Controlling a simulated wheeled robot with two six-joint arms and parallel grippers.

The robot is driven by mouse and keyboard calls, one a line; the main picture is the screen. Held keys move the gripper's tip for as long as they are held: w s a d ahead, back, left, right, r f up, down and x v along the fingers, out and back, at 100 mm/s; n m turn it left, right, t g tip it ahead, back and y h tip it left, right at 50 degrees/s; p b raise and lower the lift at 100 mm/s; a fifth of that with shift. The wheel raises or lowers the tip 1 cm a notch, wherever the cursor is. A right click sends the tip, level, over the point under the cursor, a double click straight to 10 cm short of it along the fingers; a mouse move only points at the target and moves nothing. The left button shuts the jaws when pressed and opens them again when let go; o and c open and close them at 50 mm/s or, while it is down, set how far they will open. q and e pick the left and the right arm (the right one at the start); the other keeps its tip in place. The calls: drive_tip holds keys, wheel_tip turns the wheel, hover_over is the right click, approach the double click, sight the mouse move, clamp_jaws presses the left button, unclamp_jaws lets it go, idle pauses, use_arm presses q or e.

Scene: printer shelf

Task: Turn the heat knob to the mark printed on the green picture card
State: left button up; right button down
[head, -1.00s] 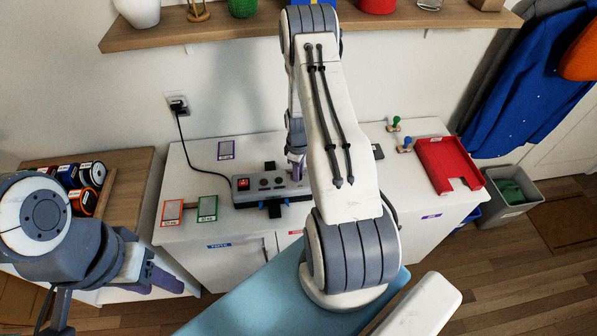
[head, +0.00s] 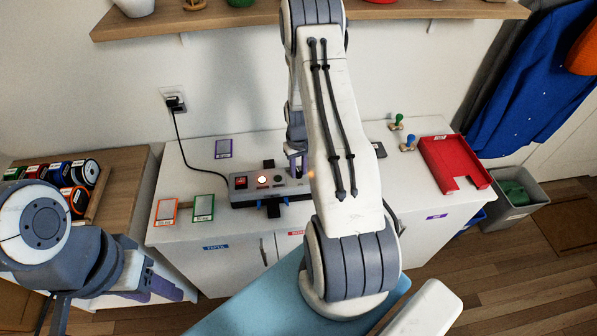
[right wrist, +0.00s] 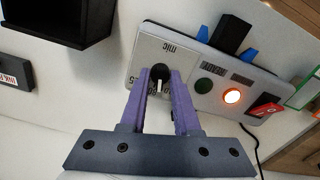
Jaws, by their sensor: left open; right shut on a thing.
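The grey control box (head: 240,193) stands on the white cabinet top, with a red switch and a glowing orange lamp (right wrist: 232,96). The black heat knob (right wrist: 160,74) is at one end of its panel, a white line on it. My right gripper (right wrist: 160,88) has its purple fingers around the knob, shut on it; in the head view (head: 294,162) my arm hides the knob. The green picture card (head: 204,208) lies left of the box; its mark is too small to read. My left gripper (head: 165,290) is open and empty at the lower left, away from the box.
An orange card (head: 166,211) and a purple card (head: 223,148) lie near the box. A red tray (head: 453,165) and two stamps stand at the right. A black cord runs to the wall socket. The cabinet top in front of the box is mostly clear.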

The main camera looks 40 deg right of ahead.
sight(299, 171)
drive_tip(key=shift+d+m+b, duration=0.1)
drive_tip(key=shift+m+b, duration=0.25)
drive_tip(key=shift+m, duration=0.95)
drive_tip(key=c, duration=0.6)
unclamp_jaws()
drive_tip(key=shift+c, duration=0.2)
wheel_tip(299, 171, up, 11)
drive_tip(key=b, duration=0.2)
drive_tip(key=shift+f, duration=0.2)
